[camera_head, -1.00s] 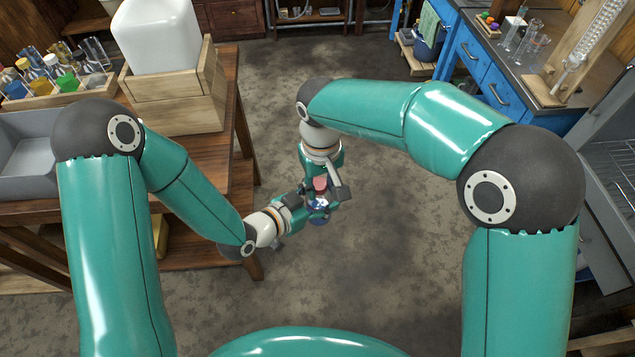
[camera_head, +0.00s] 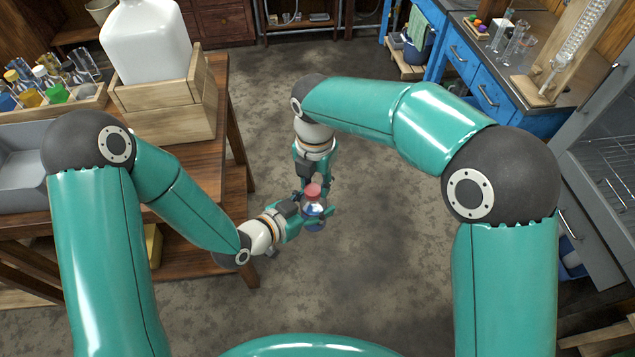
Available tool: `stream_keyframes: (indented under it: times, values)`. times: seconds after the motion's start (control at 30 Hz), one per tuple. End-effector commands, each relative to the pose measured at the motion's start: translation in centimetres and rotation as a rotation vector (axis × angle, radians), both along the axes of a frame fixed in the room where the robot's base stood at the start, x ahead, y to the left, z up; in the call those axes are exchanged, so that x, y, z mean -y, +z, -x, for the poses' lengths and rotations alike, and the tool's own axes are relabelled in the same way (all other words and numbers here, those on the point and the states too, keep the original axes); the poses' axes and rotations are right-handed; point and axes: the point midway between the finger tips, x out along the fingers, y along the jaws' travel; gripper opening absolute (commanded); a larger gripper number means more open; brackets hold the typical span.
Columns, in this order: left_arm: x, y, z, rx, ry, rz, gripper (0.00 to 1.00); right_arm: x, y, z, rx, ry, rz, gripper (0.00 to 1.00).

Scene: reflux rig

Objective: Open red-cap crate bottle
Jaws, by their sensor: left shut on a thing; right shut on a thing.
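A small bottle (camera_head: 315,224) with blue contents and a red cap (camera_head: 313,190) is held upright in mid-air over the floor. The cap sits at the top of the bottle; I cannot tell whether it is loosened. My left gripper (camera_head: 312,212) comes from the left and is shut on the bottle's body. My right gripper (camera_head: 315,188) comes down from behind and is shut at the red cap; its fingers partly hide behind cap and bottle. A wooden crate (camera_head: 85,107) with several coloured-cap bottles stands on the left table.
The wooden table (camera_head: 190,155) at left carries a grey tub (camera_head: 25,170) and a wooden box (camera_head: 165,115) holding a big white container (camera_head: 145,40). A blue bench (camera_head: 465,65) with glassware stands at back right. The floor between is clear.

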Motion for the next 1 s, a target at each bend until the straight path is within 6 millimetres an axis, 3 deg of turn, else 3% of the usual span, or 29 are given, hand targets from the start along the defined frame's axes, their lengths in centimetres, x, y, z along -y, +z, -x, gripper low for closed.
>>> stream_keyframes:
  times: [0.17,1.0]
  values:
    - [0.10,0.01,0.05,0.000,-0.004,-0.001,0.00,-0.40,0.08,-0.15,0.002,0.241,-0.002,0.00]
    - [-0.07,0.04,-0.07,0.000,0.004,0.001,0.00,-0.35,0.58,-0.16,0.003,0.239,-0.001,0.00]
